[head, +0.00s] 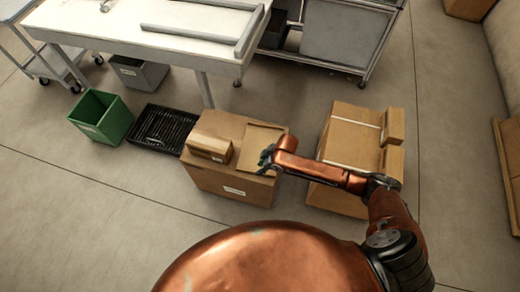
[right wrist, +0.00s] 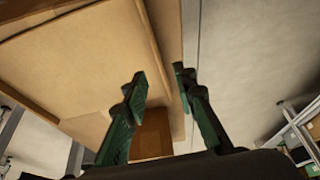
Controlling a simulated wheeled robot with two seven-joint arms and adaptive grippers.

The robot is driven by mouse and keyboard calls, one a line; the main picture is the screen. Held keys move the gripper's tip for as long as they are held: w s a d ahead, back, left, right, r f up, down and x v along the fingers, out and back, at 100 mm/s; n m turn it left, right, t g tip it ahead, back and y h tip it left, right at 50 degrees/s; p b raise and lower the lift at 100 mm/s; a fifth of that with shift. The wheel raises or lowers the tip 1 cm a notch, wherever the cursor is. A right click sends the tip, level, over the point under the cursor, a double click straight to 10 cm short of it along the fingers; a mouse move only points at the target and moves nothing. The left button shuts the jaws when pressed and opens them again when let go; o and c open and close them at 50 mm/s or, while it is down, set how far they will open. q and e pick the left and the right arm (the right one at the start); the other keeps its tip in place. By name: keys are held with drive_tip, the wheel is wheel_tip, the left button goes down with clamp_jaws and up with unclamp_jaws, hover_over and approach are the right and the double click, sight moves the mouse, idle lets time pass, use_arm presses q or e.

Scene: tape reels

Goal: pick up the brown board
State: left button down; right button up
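The brown board (head: 260,146) is a flat tan sheet lying on top of a large cardboard box (head: 232,186), on its right half. In the right wrist view the board (right wrist: 85,55) shows as a broad tan panel. My right gripper (head: 266,158) is over the board's right side, close to its edge. In the right wrist view its two green fingers (right wrist: 160,72) are apart, near the board's edge, with no grip on it visible. Whether they touch the board I cannot tell. My left gripper is not in view.
A small carton (head: 208,146) sits on the same box, left of the board. Another cardboard stack (head: 345,142) stands to the right. A black crate (head: 160,128) and green bin (head: 101,117) are at left, with a white workbench (head: 160,22) behind.

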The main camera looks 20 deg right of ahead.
drive_tip(key=b+x, duration=0.2)
drive_tip(key=x, duration=0.3)
drive_tip(key=shift+r, duration=0.1)
drive_tip(key=shift+c, duration=0.4)
clamp_jaws()
